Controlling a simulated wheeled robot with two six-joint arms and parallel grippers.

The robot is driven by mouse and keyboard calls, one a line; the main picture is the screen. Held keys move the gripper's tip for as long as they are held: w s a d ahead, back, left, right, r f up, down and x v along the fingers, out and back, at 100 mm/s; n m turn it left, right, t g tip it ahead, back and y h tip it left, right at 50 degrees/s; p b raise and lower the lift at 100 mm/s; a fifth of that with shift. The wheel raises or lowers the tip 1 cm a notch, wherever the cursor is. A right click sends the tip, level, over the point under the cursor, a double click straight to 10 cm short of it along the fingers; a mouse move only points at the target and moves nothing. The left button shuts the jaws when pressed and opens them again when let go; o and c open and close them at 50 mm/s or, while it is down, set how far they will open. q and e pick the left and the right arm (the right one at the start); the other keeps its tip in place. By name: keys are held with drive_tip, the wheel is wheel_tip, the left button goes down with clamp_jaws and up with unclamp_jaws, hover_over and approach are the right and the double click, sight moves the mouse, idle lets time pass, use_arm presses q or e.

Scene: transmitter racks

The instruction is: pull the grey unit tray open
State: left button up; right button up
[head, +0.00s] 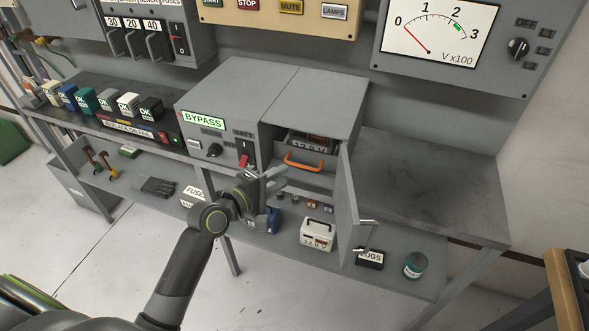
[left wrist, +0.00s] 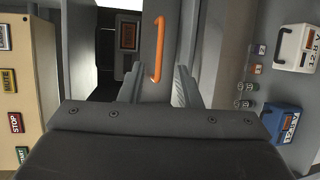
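The grey unit tray (head: 318,179) sits inside the open-doored grey cabinet, with an orange handle (head: 303,163) on its front. My left gripper (head: 277,180) is in front of the cabinet, left of and slightly below the handle. Its two fingers are apart and empty in the left wrist view (left wrist: 158,86), not touching the handle. My right gripper is not in view.
The cabinet door (head: 347,210) hangs open at the right of the opening. The BYPASS panel (head: 203,120) with its switches is at the left. A white battery (head: 317,234) and a blue one (left wrist: 283,123) stand on the lower shelf. The bench top (head: 425,190) at the right is clear.

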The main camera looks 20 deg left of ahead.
use_arm(q)
drive_tip(key=x, duration=0.6)
clamp_jaws()
